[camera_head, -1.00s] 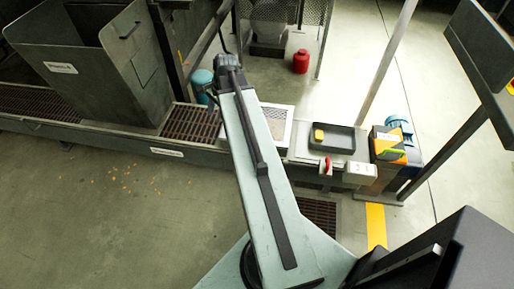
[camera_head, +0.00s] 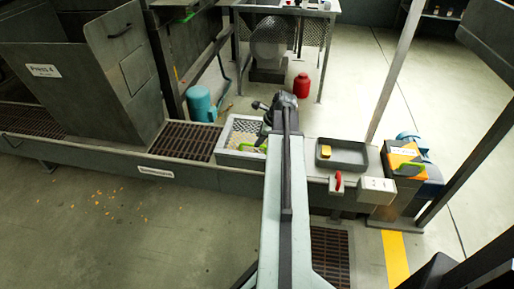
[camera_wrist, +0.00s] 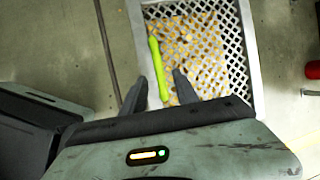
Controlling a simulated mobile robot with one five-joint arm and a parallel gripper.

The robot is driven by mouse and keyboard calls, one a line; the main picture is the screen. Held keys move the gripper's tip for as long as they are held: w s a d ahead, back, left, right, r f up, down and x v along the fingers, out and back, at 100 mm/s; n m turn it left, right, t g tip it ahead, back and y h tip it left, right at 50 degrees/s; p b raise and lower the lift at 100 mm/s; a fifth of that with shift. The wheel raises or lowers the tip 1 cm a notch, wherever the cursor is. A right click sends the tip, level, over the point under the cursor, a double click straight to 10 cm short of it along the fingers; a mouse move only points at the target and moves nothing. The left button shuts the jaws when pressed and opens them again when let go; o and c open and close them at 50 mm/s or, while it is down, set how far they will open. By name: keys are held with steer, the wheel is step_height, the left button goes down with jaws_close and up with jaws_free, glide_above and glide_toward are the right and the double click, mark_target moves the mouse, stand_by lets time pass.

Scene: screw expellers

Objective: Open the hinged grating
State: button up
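The grating (camera_wrist: 232,55) is a pale lattice of diamond-shaped openings in a light frame, with yellow-brown bits showing through. In the head view it is in the white-framed box (camera_head: 222,152) set in the long trough; I cannot make out its hinge. A bright green bar (camera_wrist: 155,60) lies along its left side. My gripper (camera_wrist: 160,76) is open over the grating, with the green bar showing between its dark fingers. I cannot tell whether the fingers touch the bar. In the head view my arm hides the box's right side and my gripper (camera_head: 268,115) is small.
A grey tray (camera_head: 342,153) with a yellow block, a red knob (camera_head: 338,183) and a motor unit (camera_head: 405,165) stand right of the box. A steel hopper (camera_head: 85,70) is at left. A teal tank (camera_head: 200,103) and red canister (camera_head: 301,86) stand behind.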

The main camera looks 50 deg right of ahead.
steer(key=b+x, duration=0.2)
steer(key=x, duration=0.1)
steer(key=shift+w+f, duration=0.1)
steer(key=shift+f, duration=0.25)
steer(key=shift+r, duration=0.1)
jaws_close()
steer(key=shift+d, duration=0.1)
stand_by(0.8)
